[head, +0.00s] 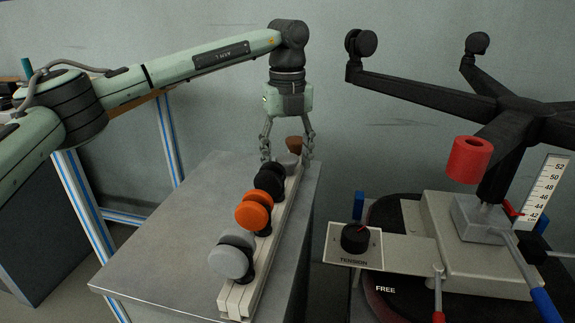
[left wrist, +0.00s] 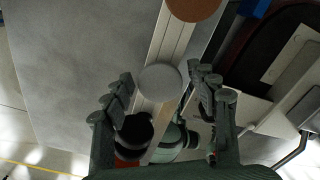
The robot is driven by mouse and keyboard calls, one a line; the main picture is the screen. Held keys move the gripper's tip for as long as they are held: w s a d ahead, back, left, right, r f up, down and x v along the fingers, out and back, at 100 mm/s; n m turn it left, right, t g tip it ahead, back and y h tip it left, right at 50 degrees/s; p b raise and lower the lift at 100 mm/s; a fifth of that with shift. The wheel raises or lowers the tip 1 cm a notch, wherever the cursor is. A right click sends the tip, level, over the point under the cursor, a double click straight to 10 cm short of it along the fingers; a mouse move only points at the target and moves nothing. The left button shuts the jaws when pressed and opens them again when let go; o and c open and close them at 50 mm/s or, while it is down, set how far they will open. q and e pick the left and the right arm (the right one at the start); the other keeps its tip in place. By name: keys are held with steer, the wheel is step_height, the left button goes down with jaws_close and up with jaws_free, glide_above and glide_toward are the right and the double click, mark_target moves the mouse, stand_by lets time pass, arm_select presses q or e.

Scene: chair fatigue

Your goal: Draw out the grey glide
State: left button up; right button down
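The grey glide (head: 289,160), a flat round disc, sits in the pale rail (head: 283,215) near its far end. My left gripper (head: 287,156) points down over it, one finger on each side. In the left wrist view the grey disc (left wrist: 160,83) lies between the spread fingers (left wrist: 161,82), with a visible gap on both sides. The gripper is open and holds nothing. The glide's stem is hidden. My right gripper is not in view.
The rail also holds a brown disc (head: 294,144) behind, and black (head: 268,181), orange (head: 252,214) and grey (head: 231,261) wheels in front. The rail lies on a grey cabinet (head: 180,230). At right stands a test rig with an upturned chair base (head: 510,120).

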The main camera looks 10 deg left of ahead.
mark_target(287, 158)
arm_select(q)
steer(key=c, duration=1)
steer(key=shift+r, duration=0.15)
steer(key=shift+r+p, duration=1.3)
steer(key=shift+r, duration=0.4)
steer(key=shift+r+p, duration=1.4)
steer(key=shift+r, duration=0.55)
